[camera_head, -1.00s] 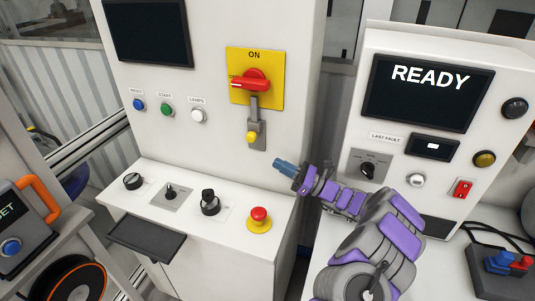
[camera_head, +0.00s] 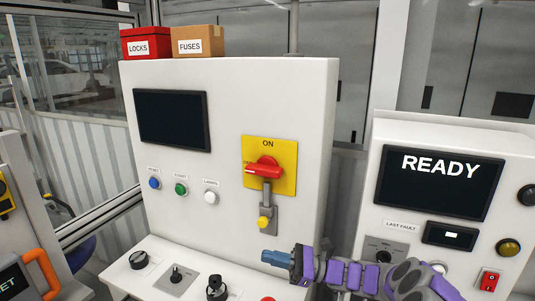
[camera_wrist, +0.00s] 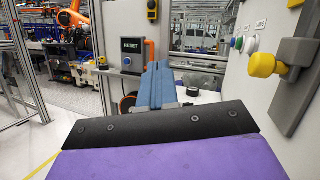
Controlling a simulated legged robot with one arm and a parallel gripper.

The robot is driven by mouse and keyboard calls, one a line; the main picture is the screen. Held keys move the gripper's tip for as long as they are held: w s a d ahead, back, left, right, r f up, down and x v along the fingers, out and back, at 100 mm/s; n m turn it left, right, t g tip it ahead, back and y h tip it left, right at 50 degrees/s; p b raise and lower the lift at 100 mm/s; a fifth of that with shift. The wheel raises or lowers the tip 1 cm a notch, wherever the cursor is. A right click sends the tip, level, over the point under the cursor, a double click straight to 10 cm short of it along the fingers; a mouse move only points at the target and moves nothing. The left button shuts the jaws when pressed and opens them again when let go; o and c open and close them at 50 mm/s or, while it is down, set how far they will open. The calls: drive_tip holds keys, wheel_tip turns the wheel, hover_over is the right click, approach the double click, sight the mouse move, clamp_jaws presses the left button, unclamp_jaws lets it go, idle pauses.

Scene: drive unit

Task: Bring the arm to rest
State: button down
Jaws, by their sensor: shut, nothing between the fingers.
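My purple and grey arm reaches in from the lower right in the head view. My gripper (camera_head: 276,259) has blue fingers that are shut with nothing between them. It points left, in front of the white cabinet and just below the yellow-tipped latch (camera_head: 264,222). In the wrist view the closed blue fingers (camera_wrist: 157,88) point away from the camera, and the yellow knob (camera_wrist: 263,64) is to their right. The red rotary switch (camera_head: 264,168) sits on a yellow plate marked ON. The gripper appears apart from all of these.
A READY screen (camera_head: 438,183) stands on the right cabinet. The sloped console carries black knobs (camera_head: 139,260). LOCKS (camera_head: 146,42) and FUSES (camera_head: 198,41) boxes sit on top. A RESET box (camera_wrist: 131,56) with an orange handle is at the left.

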drive_tip(key=s+a+r+n+g+h, duration=0.25)
drive_tip(key=s+a+n+g, duration=0.2)
drive_tip(key=s, duration=0.45)
drive_tip(key=s+a+r+n+g+h, duration=0.25)
drive_tip(key=s+a+n+h, duration=0.2)
drive_tip(key=s, duration=0.55)
drive_tip(key=s+d+f+n+h, duration=0.2)
drive_tip(key=s+h, duration=0.1)
drive_tip(key=s, duration=0.2)
drive_tip(key=s+d+f+n+h, duration=0.2)
drive_tip(key=s+h, duration=0.1)
drive_tip(key=s, duration=0.2)
drive_tip(key=s+d+f+n+t+h, duration=0.1)
drive_tip(key=s+d+h, duration=0.3)
drive_tip(key=d, duration=0.4)
drive_tip(key=s+d+f+n+t+h, duration=0.1)
drive_tip(key=s+d+f+t+h, duration=0.2)
drive_tip(key=s+d, duration=0.4)
drive_tip(key=shift+s+d+f+n+h, duration=0.15)
drive_tip(key=shift+d+f+n+h, duration=0.25)
drive_tip(key=shift+d+h, duration=0.55)
